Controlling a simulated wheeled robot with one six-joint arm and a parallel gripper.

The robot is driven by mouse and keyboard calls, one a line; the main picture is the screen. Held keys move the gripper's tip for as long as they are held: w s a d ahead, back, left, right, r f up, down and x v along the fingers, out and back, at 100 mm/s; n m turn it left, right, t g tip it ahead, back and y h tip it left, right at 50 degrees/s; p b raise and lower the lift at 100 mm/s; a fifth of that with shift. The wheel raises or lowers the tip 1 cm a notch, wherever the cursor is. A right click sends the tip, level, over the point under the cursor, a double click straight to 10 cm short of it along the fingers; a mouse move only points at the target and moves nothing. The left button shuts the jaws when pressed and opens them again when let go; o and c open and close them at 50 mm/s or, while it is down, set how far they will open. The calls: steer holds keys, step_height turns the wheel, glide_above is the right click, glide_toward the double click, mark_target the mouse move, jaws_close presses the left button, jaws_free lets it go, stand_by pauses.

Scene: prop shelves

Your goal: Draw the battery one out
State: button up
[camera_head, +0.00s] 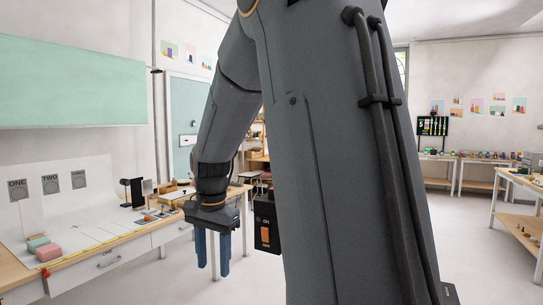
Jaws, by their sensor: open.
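My gripper (212,266) points down with its two blue fingers apart, and nothing shows between them. It is in front of the right part of the long table at the left. Another drawer front (171,233) is further right, closer to my gripper. Both look shut.
The white table top (75,232) holds pink and green blocks (48,252) and a black stand (137,193). Shelves and another table (522,183) are at the right. My arm hides the middle.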

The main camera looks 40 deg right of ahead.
mark_target(273, 199)
steer(key=d+r+m, duration=0.6)
steer(key=d+r, duration=0.1)
steer(key=w+d+r+m+p, duration=0.1)
steer(key=d+r+m, duration=0.5)
steer(key=r, duration=0.2)
steer(key=w+d+r+m, duration=0.1)
steer(key=d+r+m, duration=0.5)
steer(key=d+r, duration=0.1)
steer(key=shift+d+r+g, duration=0.3)
steer(key=shift+r+g, duration=0.1)
steer(key=shift+r, duration=0.25)
steer(key=shift+s+d+r+m, duration=0.1)
steer(key=shift+d+m, duration=0.05)
steer(key=shift+m, duration=0.15)
steer(key=shift+f+p, duration=1.25)
steer(key=shift+f, duration=2.5)
jaws_close()
steer(key=shift+r+p, duration=0.5)
steer(key=shift+p, duration=0.4)
steer(key=shift+r, duration=0.1)
